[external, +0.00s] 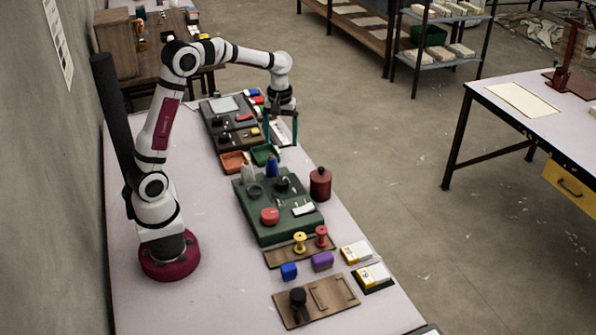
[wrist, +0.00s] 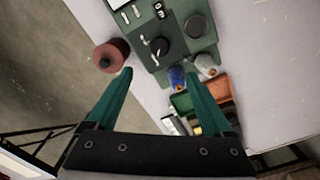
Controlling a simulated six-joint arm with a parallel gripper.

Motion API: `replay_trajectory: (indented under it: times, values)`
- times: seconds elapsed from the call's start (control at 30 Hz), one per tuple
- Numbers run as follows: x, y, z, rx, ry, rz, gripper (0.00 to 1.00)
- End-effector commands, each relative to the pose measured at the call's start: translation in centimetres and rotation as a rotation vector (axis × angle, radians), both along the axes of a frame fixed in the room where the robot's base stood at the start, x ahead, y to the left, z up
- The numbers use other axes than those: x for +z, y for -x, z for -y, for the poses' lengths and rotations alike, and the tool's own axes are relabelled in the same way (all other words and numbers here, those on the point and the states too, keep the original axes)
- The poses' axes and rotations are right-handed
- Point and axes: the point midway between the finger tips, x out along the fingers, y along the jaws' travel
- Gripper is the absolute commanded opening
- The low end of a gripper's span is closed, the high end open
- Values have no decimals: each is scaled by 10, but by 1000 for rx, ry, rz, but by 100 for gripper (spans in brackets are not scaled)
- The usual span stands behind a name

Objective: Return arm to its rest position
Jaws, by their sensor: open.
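My gripper (external: 281,122) hangs from the raised arm above the far part of the table, near the dark boards and the small trays. In the wrist view my gripper (wrist: 160,98) shows two green fingers spread wide apart with nothing between them. The arm rises from its maroon base at the left of the table, bends at the top and reaches to the right. No cloth shows in either view.
The long table (external: 220,300) carries a green board (external: 250,222) with small parts, a red canister (external: 320,184), orange (external: 233,162) and green (external: 264,154) trays, spools (external: 300,242), and a wooden board (external: 335,296). The table's left side is mostly clear. A wall stands at left.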

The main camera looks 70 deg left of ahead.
Motion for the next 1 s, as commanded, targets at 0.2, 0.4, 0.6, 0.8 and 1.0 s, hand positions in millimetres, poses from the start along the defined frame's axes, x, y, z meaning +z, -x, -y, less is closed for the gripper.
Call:
replay_trajectory:
  times: [0.2, 0.4, 0.6, 0.8, 1.0]
  values:
    - [3, 0, 0, 0, 0, 0, 85]
    - [3, 0, 0, 0, 0, 0, 85]
    - [28, 52, 36, -319, -31, -12, 85]
    - [32, 193, 84, -1106, -96, -82, 85]
    - [10, 254, 89, -1467, -115, -131, 85]
